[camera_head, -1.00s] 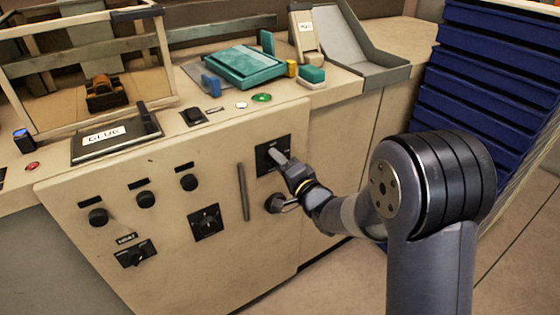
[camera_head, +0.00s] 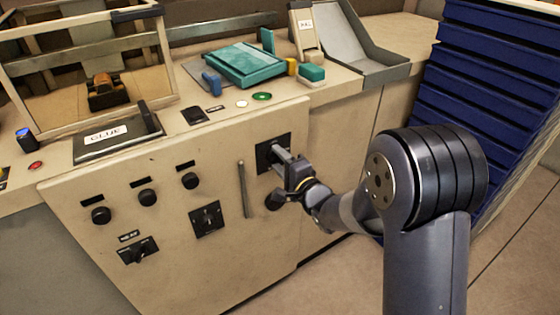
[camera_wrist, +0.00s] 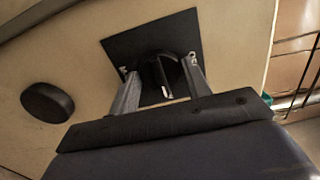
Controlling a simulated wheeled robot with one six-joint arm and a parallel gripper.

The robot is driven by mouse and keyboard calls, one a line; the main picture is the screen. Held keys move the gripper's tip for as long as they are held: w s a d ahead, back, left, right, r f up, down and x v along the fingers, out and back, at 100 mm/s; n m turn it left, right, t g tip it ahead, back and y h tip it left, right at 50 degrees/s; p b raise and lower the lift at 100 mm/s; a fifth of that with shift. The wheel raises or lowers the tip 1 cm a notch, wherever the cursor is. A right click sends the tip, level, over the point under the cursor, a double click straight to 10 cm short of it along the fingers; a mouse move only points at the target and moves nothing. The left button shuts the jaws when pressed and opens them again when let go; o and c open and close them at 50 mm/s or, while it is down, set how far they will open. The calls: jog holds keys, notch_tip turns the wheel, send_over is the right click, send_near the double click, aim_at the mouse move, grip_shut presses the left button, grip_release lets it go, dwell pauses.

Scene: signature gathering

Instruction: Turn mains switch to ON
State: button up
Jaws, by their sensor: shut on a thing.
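The mains switch is a black rotary knob (camera_wrist: 163,74) on a square black plate (camera_wrist: 140,44) at the upper right of the beige panel. In the head view, the plate (camera_head: 265,146) shows beside my gripper (camera_head: 281,156). In the wrist view, my gripper (camera_wrist: 160,80) has one finger on each side of the knob, shut on it. The knob's raised grip bar stands close to upright in that view. Small white marks sit at the left and right of the plate, too small to read. My fingers hide part of the plate in the head view.
A round black knob (camera_wrist: 47,102) sits close beside the plate. A vertical handle (camera_head: 243,190) and other dials (camera_head: 206,219) are on the panel to the left. Blue trays (camera_head: 485,80) are stacked at the right. Free floor lies in front of the panel.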

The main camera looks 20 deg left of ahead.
jog(key=o, duration=1)
jog(key=shift+d, duration=0.1)
jog(key=v, duration=1)
jog(key=shift+s+d, duration=0.15)
jog(key=shift+s, duration=0.15)
jog(key=shift+w, duration=0.1)
jog(key=x, duration=1.1)
jog(key=shift+d, duration=0.1)
jog(key=shift+d, duration=0.1)
